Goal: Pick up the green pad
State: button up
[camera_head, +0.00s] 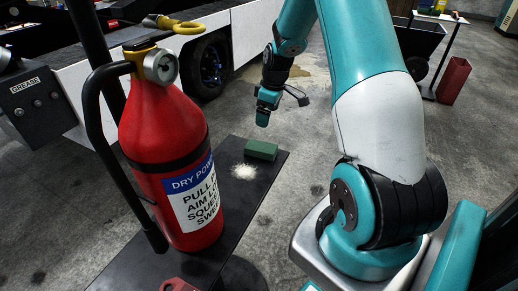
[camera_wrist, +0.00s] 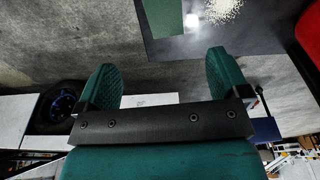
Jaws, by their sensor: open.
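The green pad (camera_head: 261,150) lies flat at the far end of a dark shelf (camera_head: 262,186), beside a patch of white powder (camera_head: 244,172). In the wrist view the pad (camera_wrist: 162,18) is cut off by the top edge, above and ahead of the space between the fingers. My gripper (camera_head: 263,114) is in the air above and beyond the pad, apart from it. In the wrist view my gripper (camera_wrist: 161,78) has its two teal fingers wide apart, with nothing between them.
A red fire extinguisher (camera_head: 168,130) stands on the same shelf, left of the powder. A white vehicle with a black wheel (camera_head: 209,66) is behind. A red container (camera_head: 454,80) stands at the far right. Bare concrete floor surrounds the shelf's far end.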

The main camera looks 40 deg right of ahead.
send_over(261, 147)
jog(key=f, duration=0.8)
jog(key=shift+d+f+b, duration=0.15)
jog(key=shift+d+b, duration=0.1)
jog(key=shift+b, duration=0.1)
notch_tip(261, 147, down, 6)
jog(key=shift+a+r, duration=0.1)
jog(key=shift+a, duration=0.05)
jog(key=c, duration=1)
